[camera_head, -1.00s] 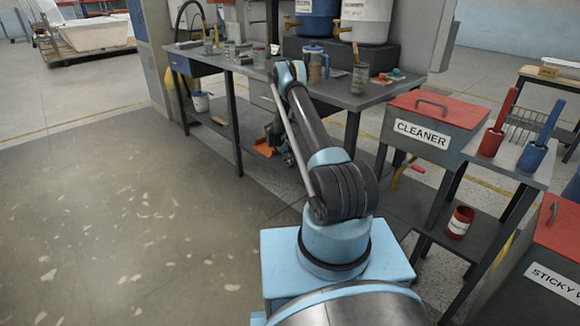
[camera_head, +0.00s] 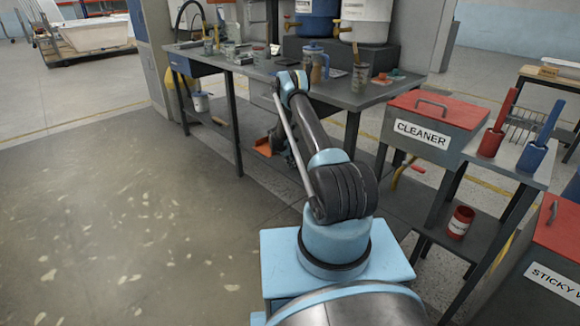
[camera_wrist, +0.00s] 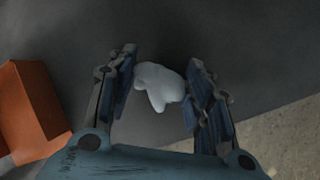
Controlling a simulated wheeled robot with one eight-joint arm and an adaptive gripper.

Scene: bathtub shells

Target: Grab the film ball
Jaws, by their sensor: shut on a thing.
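The film ball (camera_wrist: 158,84) is a crumpled whitish lump in the wrist view. It sits between the two fingers of my gripper (camera_wrist: 160,90), near their tips. My gripper is shut on it, with a finger on each side. A dark grey surface lies behind the ball; I cannot tell how far apart they are. In the head view my arm reaches down under the workbench (camera_head: 345,98), and the gripper and ball are hidden behind the arm and the bench.
An orange object (camera_wrist: 30,110) lies left of my gripper in the wrist view; an orange dustpan-like piece (camera_head: 264,146) shows under the bench. Bench legs (camera_head: 235,125) stand close by. The cleaner bin (camera_head: 425,130) and a red can (camera_head: 460,222) are right. Open floor lies left.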

